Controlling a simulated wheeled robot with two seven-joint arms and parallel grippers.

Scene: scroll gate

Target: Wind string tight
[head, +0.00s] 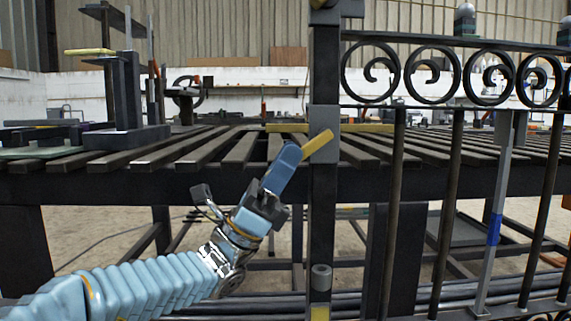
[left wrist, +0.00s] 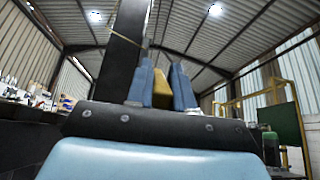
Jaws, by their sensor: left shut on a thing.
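My left gripper (head: 285,165) reaches up from the lower left and is shut on a yellow stick (head: 318,146). The stick tilts up to the right in front of the dark upright post (head: 322,215) of the scroll gate. In the left wrist view the stick (left wrist: 161,90) sits between the two blue fingers (left wrist: 160,88). A thin tan line, possibly the string (left wrist: 124,39), crosses the dark post (left wrist: 126,50) there. I cannot make out the string in the head view, nor tell whether it is tight. My right gripper is not in view.
The gate's scroll panel (head: 450,75) and bars (head: 450,210) fill the right side. A grey rod with a blue band (head: 493,228) hangs there. Behind stands a dark slatted table (head: 200,150) with a dark stand (head: 128,100). Space left of the post, before the table, looks open.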

